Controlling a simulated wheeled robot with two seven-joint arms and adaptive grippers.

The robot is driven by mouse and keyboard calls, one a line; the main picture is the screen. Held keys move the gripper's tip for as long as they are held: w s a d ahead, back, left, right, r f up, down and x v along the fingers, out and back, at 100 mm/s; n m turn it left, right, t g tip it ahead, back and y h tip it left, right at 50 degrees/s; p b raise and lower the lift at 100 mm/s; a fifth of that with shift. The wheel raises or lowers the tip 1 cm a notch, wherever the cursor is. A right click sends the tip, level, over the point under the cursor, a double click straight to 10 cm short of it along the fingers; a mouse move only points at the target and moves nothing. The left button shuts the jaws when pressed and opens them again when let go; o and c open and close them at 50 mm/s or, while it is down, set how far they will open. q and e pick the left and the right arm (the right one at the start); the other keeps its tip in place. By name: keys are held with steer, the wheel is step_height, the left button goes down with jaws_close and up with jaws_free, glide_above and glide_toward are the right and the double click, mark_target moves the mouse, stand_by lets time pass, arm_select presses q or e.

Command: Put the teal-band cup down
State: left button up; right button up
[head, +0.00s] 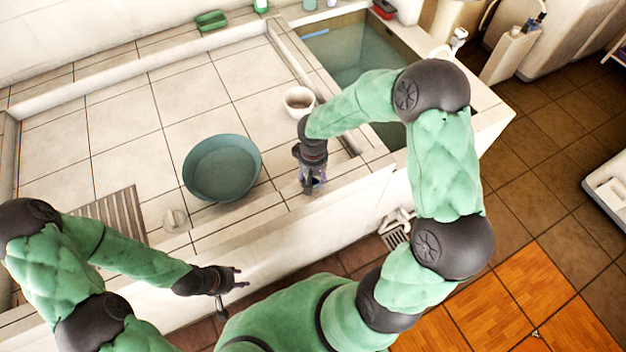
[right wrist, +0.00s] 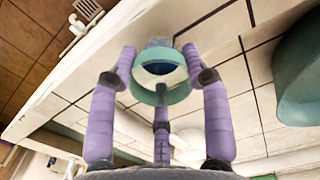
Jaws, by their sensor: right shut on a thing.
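The teal-band cup (right wrist: 176,85) shows in the right wrist view with a teal band around its rim and a dark blue inside. My right gripper (right wrist: 160,72) is shut on it, with its purple fingers around the band. In the head view the right gripper (head: 313,180) is over the front ledge of the washbasin counter and hides most of the cup. I cannot tell whether the cup's base touches the ledge. My left gripper (head: 238,280) is open and empty in front of the counter, away from the cup.
A teal bowl (head: 222,168) stands left of the right gripper. A white cup (head: 299,102) stands behind it. A ribbed board (head: 112,214) and a small round pale thing (head: 176,220) lie at the front left. A water-filled basin (head: 340,52) is at the back right. Tiles behind the bowl are clear.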

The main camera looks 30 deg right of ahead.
steer(key=shift+f, duration=0.5)
steer(key=shift+f, duration=0.15)
steer(key=o, duration=1.1)
steer(key=shift+o, duration=0.2)
steer(key=shift+r, duration=0.2)
step_height(320, 180, up, 12)
steer(key=p, duration=0.3)
